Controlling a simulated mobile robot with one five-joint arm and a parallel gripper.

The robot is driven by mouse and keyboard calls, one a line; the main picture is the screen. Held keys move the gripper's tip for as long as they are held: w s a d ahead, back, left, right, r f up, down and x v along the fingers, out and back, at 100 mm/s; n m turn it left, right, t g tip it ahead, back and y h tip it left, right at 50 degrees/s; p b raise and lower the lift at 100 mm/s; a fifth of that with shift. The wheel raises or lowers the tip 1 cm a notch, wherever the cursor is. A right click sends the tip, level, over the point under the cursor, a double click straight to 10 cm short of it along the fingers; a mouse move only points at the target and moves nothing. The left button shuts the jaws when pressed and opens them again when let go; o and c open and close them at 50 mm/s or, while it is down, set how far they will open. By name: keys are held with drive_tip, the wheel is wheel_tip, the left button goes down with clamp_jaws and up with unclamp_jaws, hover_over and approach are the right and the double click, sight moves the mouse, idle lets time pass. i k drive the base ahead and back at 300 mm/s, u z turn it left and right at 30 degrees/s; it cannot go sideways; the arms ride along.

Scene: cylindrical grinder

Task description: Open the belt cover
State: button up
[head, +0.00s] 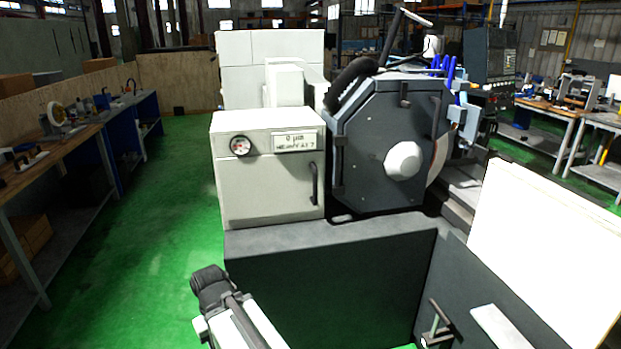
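A white box-shaped housing (268,168) stands on the dark machine base in the middle of the head view. Its front panel carries a round gauge, a label and an upright dark handle (314,184) near the right edge. The panel looks closed. To its right is a dark octagonal guard (372,140) with a white round hub. I cannot tell for certain which is the belt cover; the white panel has the clear door handle. The dark end of my arm (210,287) shows low in front, left of the base and apart from the housing. I cannot make out its fingers.
A long workbench (85,140) with tools runs along the left. Green floor (170,210) is open between it and the machine. The dark machine base (330,285) stands in front of the housing. A pale slanted panel (550,250) blocks the right. More benches stand at the far right.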

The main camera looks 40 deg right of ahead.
sight(274, 184)
drive_tip(key=u, duration=0.05)
drive_tip(key=i, duration=0.9)
drive_tip(key=z, duration=0.1)
